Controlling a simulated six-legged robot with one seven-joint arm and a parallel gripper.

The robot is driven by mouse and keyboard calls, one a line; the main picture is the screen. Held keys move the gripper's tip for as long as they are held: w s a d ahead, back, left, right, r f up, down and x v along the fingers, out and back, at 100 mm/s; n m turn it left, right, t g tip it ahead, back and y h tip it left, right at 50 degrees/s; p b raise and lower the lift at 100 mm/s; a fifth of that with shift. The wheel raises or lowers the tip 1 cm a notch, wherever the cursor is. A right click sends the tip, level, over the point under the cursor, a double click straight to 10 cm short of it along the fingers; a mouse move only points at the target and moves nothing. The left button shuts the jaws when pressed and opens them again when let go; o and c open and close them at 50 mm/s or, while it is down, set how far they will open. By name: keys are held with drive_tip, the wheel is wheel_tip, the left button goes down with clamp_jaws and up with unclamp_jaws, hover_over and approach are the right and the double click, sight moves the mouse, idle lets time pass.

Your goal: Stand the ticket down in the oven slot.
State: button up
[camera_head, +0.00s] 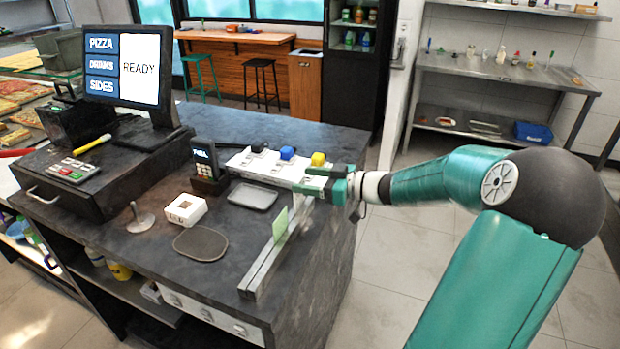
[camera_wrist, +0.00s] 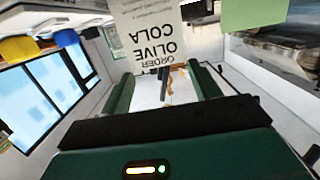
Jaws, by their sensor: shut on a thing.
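A white order ticket (camera_wrist: 150,35) printed ORDER OLIVE COLA is between my gripper's fingers in the wrist view, its print upside down there. My gripper (camera_head: 310,181) is shut on it, above the counter's right edge, beside the white block with coloured knobs. In the head view the ticket is hard to make out beneath the fingers. A long grey metal rail (camera_head: 262,268) lies along the counter's right side, below my gripper. A green ticket (camera_head: 280,222) stands in it and also shows in the wrist view (camera_wrist: 255,12). I cannot tell which part is the oven slot.
The white block (camera_head: 247,163) carries black, blue (camera_head: 287,153) and yellow (camera_head: 318,158) knobs. Near it are a card reader (camera_head: 205,165), a grey tray (camera_head: 253,196), a dark mat (camera_head: 200,243), a white box (camera_head: 185,209) and a metal spike (camera_head: 139,218). A till screen (camera_head: 128,66) stands left.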

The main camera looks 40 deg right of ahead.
drive_tip(key=shift+f, duration=1.05)
drive_tip(key=o, duration=1)
drive_tip(key=shift+s, duration=0.1)
drive_tip(key=v, duration=1.3)
drive_tip(key=shift+s+d, duration=0.15)
drive_tip(key=shift+s, duration=0.15)
drive_tip(key=w+a+f+m+g+h, duration=0.1)
drive_tip(key=a+f+m+g, duration=0.15)
drive_tip(key=a+g, duration=1.3)
drive_tip(key=s+a+r+m+t+h, duration=0.1)
drive_tip(key=s+a+t+h, duration=0.1)
drive_tip(key=a, duration=0.4)
drive_tip(key=s+a+r+m+t+h, duration=0.1)
drive_tip(key=s+a+r+t+h, duration=0.1)
drive_tip(key=a, duration=0.4)
drive_tip(key=s+a+r+m+t+h, duration=0.1)
drive_tip(key=s+a+r+t+h, duration=0.1)
drive_tip(key=s+a, duration=0.4)
drive_tip(key=shift+r+m+t+h, duration=0.2)
drive_tip(key=shift+m+t+h, duration=0.15)
drive_tip(key=shift+t+h, duration=0.3)
